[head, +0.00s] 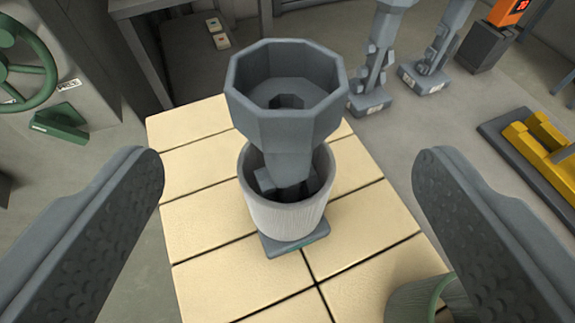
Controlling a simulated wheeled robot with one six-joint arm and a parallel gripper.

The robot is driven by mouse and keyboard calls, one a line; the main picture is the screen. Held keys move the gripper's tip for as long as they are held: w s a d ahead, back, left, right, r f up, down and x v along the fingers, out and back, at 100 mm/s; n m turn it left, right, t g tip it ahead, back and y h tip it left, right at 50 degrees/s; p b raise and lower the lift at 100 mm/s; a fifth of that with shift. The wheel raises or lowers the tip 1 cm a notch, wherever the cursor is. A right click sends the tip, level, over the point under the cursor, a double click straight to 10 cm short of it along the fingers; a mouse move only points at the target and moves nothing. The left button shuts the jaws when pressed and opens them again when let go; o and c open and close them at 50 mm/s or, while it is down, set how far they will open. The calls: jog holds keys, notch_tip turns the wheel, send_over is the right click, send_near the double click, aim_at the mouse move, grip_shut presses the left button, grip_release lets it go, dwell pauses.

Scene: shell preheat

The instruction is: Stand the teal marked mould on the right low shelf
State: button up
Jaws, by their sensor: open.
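A grey mould (285,205) stands upright on a cream tiled top in the middle of the view. My gripper (290,165) is open, with one finger at each side of the picture. The mould shows between the fingers, with a wide gap on both sides, and neither finger touches it. I cannot tell which surface is the right low shelf.
The cream tiled top (210,230) has bare room around the mould. A green-rimmed round vessel (415,300) is partly cut off at lower right. Grey jointed stands (372,70), a yellow part on a dark pallet (500,135) and a green handwheel (25,65) lie beyond.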

aim_at(286, 75)
jog(key=x, duration=1.1)
jog(key=shift+w+f, duration=0.15)
jog(key=shift+w, duration=0.2)
jog(key=shift+a, duration=0.1)
grip_shut()
